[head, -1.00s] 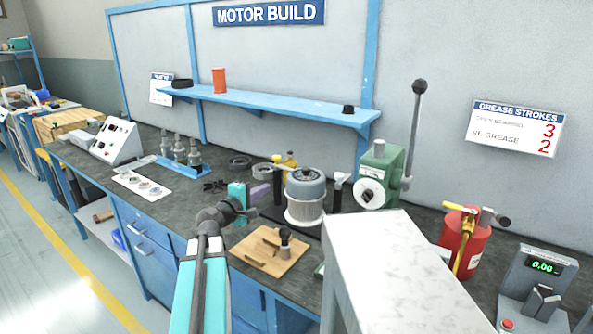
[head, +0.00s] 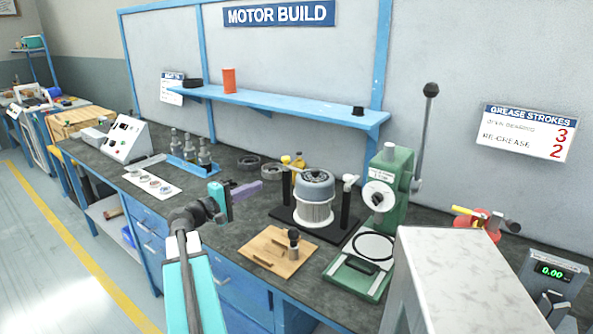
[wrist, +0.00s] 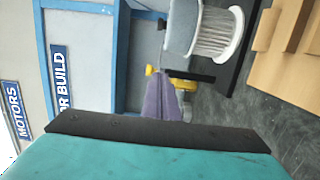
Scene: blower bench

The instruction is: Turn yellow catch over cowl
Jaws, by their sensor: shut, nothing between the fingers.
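The cowl (head: 313,178) is a blue-grey cap on a white ribbed motor body (head: 313,212). It also shows in the wrist view (wrist: 181,28). A black post stands left of it, with what looks like the yellow catch (head: 285,159) at its top; the catch is small, and its exact angle is unclear. In the wrist view, yellow (wrist: 151,70) shows at the post's end, just beyond my fingers. My gripper (head: 258,186) has purple fingers, shut and empty, pointing toward the post from the left. I see a gap from the fingertips to the cowl.
A second post with a pale, dark-tipped handle (head: 350,180) stands right of the cowl. A green press (head: 390,200) with a long lever is farther right. A wooden board (head: 272,258) lies in front. A yellow-topped item (head: 299,160) stands behind the left post.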

